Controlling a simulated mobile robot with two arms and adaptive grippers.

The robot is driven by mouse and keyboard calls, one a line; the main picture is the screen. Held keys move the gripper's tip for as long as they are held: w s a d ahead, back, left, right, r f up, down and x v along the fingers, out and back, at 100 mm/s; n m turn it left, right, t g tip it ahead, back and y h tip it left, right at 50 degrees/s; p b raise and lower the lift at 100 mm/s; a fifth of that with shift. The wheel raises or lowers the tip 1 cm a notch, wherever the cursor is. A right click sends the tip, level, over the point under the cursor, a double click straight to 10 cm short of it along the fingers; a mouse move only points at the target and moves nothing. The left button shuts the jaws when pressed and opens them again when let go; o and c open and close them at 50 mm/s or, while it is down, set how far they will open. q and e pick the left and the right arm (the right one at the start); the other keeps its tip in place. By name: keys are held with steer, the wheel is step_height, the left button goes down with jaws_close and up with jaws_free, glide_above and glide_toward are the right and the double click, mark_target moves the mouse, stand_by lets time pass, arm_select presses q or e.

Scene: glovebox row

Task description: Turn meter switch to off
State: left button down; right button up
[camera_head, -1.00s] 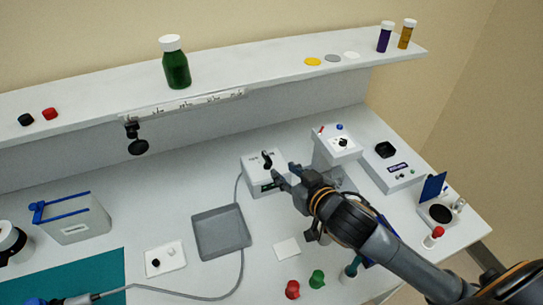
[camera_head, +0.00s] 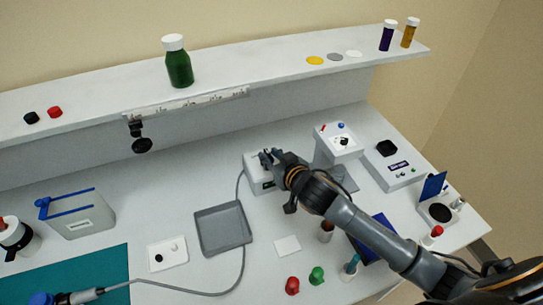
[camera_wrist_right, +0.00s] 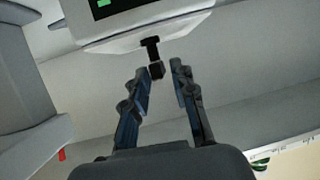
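The meter (camera_head: 252,180) is a white box on the bench, partly hidden behind my right gripper (camera_head: 268,157) in the head view. In the right wrist view the meter (camera_wrist_right: 150,27) fills the top, with a dark panel showing green digits. Its black switch (camera_wrist_right: 155,62) sticks out of the casing toward the fingers. My right gripper (camera_wrist_right: 160,80) is open, with one finger on each side of the switch's line. The switch end is near the fingertips, and I see gaps on both sides. Which position the switch points to cannot be told. My left gripper is not in view.
A grey tray (camera_head: 223,249) lies in front of the meter. A white instrument (camera_head: 340,136) on a stand is just right of my right gripper. The meter's cable runs past the tray to a probe (camera_head: 75,297). A shelf (camera_head: 100,92) spans the back.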

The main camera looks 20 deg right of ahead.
jaws_close()
steer(key=y+p, duration=0.1)
steer(key=n+p, duration=0.1)
steer(key=n+y+p, duration=0.1)
steer(key=shift+d+r+g+y, duration=0.25)
steer(key=shift+d+g+y, duration=0.05)
steer(key=shift+w+f+n+g+y+p, duration=0.15)
steer(key=shift+n+g+y+p, duration=0.2)
steer(key=shift+n+y, duration=0.45)
steer(key=shift+n+g+y, duration=0.25)
steer(key=shift+n+y, duration=0.35)
steer(key=shift+o, duration=1.9)
jaws_free()
steer(key=shift+f, duration=0.1)
